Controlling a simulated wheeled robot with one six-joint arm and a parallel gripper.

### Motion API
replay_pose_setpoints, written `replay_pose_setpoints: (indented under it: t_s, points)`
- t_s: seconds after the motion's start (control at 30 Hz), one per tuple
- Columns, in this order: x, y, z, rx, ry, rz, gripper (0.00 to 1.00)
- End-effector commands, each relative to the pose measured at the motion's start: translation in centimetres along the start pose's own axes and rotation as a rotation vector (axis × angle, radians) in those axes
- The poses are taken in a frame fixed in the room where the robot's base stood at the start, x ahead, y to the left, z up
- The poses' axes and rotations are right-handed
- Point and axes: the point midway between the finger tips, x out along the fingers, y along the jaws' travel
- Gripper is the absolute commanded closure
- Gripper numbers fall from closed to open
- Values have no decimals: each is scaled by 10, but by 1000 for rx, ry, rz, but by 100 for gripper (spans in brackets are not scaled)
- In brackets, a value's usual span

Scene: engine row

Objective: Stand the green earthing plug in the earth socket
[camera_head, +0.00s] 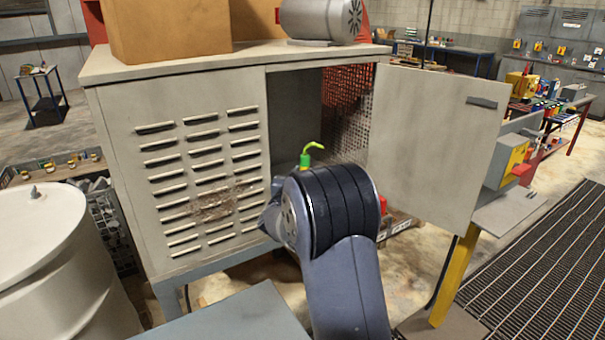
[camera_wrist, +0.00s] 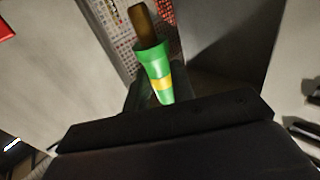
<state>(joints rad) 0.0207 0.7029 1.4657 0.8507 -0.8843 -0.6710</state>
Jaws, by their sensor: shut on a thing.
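The green earthing plug (camera_wrist: 153,62) is between my gripper's jaws in the wrist view. It has a yellow band and a brown end that points away from the wrist. My gripper (camera_wrist: 155,92) is shut on it. In the head view the plug (camera_head: 305,162) shows as a green piece with a bent yellow-green tail, just above my arm at the cabinet opening. My arm hides the gripper in that view. I cannot make out the earth socket in either view.
The grey cabinet (camera_head: 187,165) has a louvred front on the left. Its door (camera_head: 437,140) stands open to the right of my arm. A motor (camera_head: 320,18) and a cardboard box (camera_head: 168,30) stand on top. A white drum (camera_head: 45,265) is at the left.

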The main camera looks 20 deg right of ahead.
Motion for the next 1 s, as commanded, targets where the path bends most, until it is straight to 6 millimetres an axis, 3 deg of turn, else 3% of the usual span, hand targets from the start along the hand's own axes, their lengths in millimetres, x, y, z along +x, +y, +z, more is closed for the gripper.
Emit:
replay_pose_setpoints:
  t_s: [0.4,1.0]
  points:
    - [-3,0,41,1,0,0,100]
    - [-3,0,43,1,1,0,100]
